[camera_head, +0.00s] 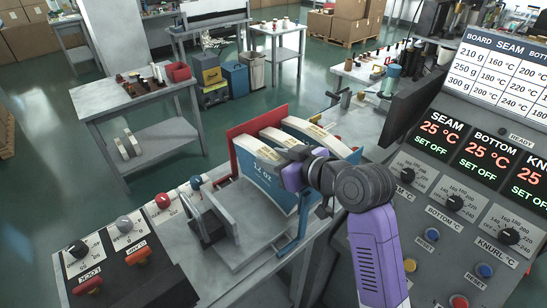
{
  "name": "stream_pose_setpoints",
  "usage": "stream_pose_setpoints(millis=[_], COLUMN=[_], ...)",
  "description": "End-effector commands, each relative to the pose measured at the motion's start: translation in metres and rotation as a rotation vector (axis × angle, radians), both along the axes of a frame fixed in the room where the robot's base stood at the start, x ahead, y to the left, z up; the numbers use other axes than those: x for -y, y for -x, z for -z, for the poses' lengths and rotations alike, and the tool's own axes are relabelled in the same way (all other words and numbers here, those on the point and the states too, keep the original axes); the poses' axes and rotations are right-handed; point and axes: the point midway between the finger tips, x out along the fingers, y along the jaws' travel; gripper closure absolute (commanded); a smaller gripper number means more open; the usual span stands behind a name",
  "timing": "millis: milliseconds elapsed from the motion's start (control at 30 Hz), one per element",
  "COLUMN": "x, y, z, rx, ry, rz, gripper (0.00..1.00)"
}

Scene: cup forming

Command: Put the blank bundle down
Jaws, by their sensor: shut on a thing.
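A blank bundle (266,181), with a blue printed "12 oz" face and a pale curved top edge, stands upright at the front of the metal feed station. My gripper (291,168), purple and dark grey, reaches in from the right and is shut on the bundle near its upper right end. The fingertips are partly hidden by the wrist. Whether the bundle's lower edge touches the station is hard to tell. More pale-edged blanks (282,137) stand just behind it, between a red plate (243,127) and a blue part (325,137).
A control panel (455,200) with knobs and displays stands close on the right. A knob box (125,245) is at the lower left. A grey metal bracket (209,226) is left of the bundle. A shelved table (130,95) stands behind, with curved blanks (128,143) on its lower shelf.

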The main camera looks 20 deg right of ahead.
Motion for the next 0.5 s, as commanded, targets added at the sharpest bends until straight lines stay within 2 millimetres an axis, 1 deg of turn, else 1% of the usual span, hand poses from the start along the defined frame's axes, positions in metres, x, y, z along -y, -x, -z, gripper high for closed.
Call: stream_pose_setpoints(millis=[33, 467, 500], x=[0.0, 0.0, 0.0], y=[0.0, 0.0, 0.0], z=[-0.002, 0.009, 0.011], rx=[0.007, 0.006, -0.001], ry=[-0.001, -0.001, 0.0], rz=[0.001, 0.001, 0.0], gripper=[1.0, 1.0, 0.56])
